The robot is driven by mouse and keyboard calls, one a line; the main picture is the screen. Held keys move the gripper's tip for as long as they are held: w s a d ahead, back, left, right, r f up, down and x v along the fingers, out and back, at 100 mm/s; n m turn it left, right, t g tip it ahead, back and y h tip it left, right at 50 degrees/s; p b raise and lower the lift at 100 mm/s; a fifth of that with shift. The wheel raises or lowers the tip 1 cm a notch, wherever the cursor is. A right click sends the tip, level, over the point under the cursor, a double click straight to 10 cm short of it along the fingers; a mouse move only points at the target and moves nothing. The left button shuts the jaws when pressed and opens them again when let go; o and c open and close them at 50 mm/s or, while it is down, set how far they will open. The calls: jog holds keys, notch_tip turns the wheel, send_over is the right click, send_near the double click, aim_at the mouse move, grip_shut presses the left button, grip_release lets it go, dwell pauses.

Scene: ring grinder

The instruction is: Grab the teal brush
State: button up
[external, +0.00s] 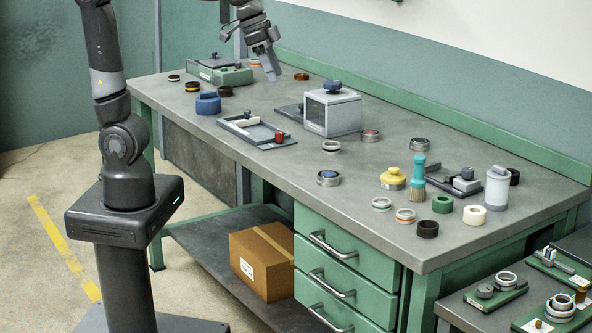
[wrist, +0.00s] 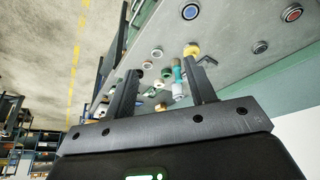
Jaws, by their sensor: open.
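The teal brush (external: 418,172) stands upright, bristles down, on the workbench (external: 340,205) toward its right end. In the wrist view the brush (wrist: 177,68) shows small and far off, between the fingers and nearer the right one. My gripper (external: 272,70) is open and empty, raised over the back left part of the bench, well away from the brush. In the wrist view my gripper (wrist: 160,69) has its two dark fingers spread apart.
A grey box fixture (external: 333,112) stands between my gripper and the brush. A white cylinder (external: 497,187), a green ring (external: 442,204), a cream ring (external: 474,215) and a grey clamp fixture (external: 461,181) crowd the brush's right side. The front middle of the bench is mostly clear.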

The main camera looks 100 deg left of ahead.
jog(key=w, duration=1)
jog(key=n+g, duration=0.1)
jog(key=g, duration=0.2)
send_over(421, 180)
jog(key=s, duration=0.2)
jog(key=f, duration=1.2)
jog(key=a+f, duration=0.1)
jog(key=f, duration=0.6)
jog(key=shift+w+f, duration=0.1)
jog(key=shift+w, duration=0.1)
jog(key=f, duration=0.2)
jog(key=w+f, duration=0.1)
jog(key=f, duration=0.2)
jog(key=shift+a, duration=0.15)
grip_shut()
